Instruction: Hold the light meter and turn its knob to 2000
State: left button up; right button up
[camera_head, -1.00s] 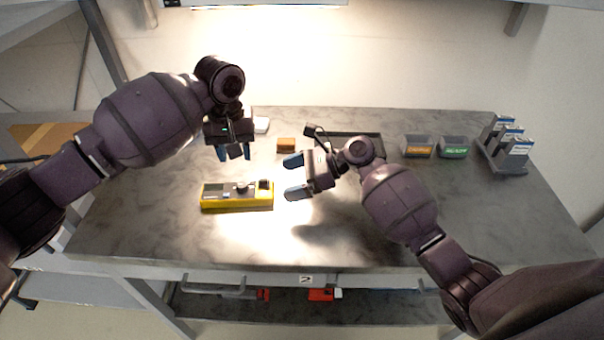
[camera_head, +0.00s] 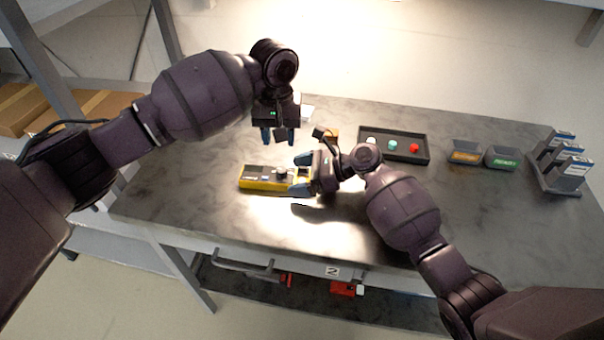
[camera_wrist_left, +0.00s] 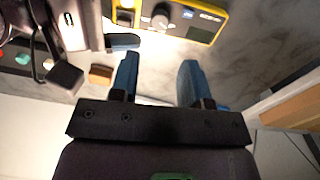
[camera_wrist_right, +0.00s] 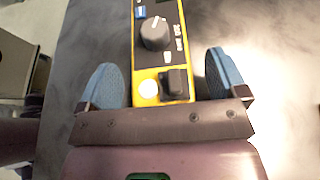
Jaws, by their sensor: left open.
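The yellow light meter (camera_head: 262,187) lies flat on the grey table, with a dark face and a round black knob (camera_wrist_right: 155,33) whose white mark shows in the right wrist view. The meter also shows at the top of the left wrist view (camera_wrist_left: 205,33). My right gripper (camera_head: 302,174) is open, with its blue fingers on either side of the meter's right end, around the white dome and black block there; a gap shows beside each finger. My left gripper (camera_head: 279,135) is open and empty above the table, behind the meter. The knob's exact setting is too small to read.
A black tray (camera_head: 420,157) with white, teal and red round pieces stands behind my right arm. Orange-labelled (camera_head: 464,153) and green-labelled (camera_head: 502,158) bins and a rack (camera_head: 547,183) stand to the right. An orange block (camera_head: 331,132) lies behind the right gripper. The front table is clear.

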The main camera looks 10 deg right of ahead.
aim_at(281, 169)
pick_arm(q)
jog(key=shift+c, duration=0.3)
pick_arm(e)
jog(key=c, duration=1)
pick_arm(q)
notch_tip(281, 169, down, 10)
jog(key=m, duration=2.3)
